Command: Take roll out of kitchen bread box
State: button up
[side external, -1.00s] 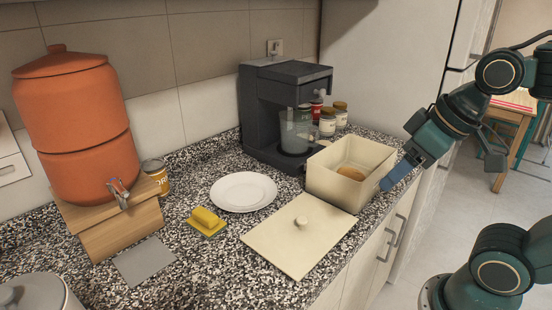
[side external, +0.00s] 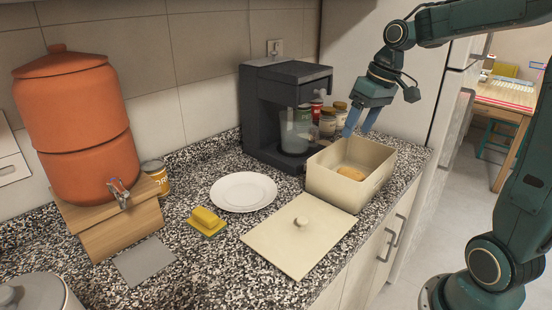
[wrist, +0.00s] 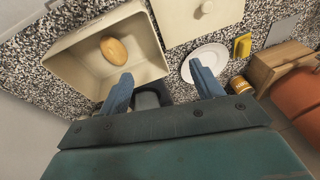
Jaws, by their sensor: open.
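The roll (side external: 351,173) is a golden-brown oval lying on the floor of the cream bread box (side external: 330,189), which is open at the top. In the wrist view the roll (wrist: 114,50) lies inside the box (wrist: 152,68), toward its upper side. The box's flat cream lid (side external: 290,250), with a round knob, lies on the counter in front of the box. My gripper (side external: 357,134) is open and empty, its blue fingers pointing down above the back of the box.
A dark coffee maker (side external: 270,110) and several jars (side external: 328,122) stand close behind the box. The fridge stands behind my arm.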

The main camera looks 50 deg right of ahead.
jog(key=y, duration=0.2)
send_over(354, 170)
jog(key=s+d, duration=0.3)
notch_tip(354, 170, down, 6)
jog(key=shift+m+g, duration=0.3)
jog(key=shift+m, duration=0.1)
jog(key=shift+d+x, duration=0.2)
jog(key=shift+x, duration=1.35)
jog(key=shift+d+x, duration=0.25)
jog(key=shift+x, duration=1.3)
jog(key=shift+d+x, duration=0.2)
jog(key=shift+x, duration=1.3)
jog(key=shift+w+f, duration=0.2)
jog(key=shift+f, duration=0.05)
jog(key=shift+x, duration=2.55)
jog(key=shift+d, duration=0.1)
jog(key=c, duration=0.8)
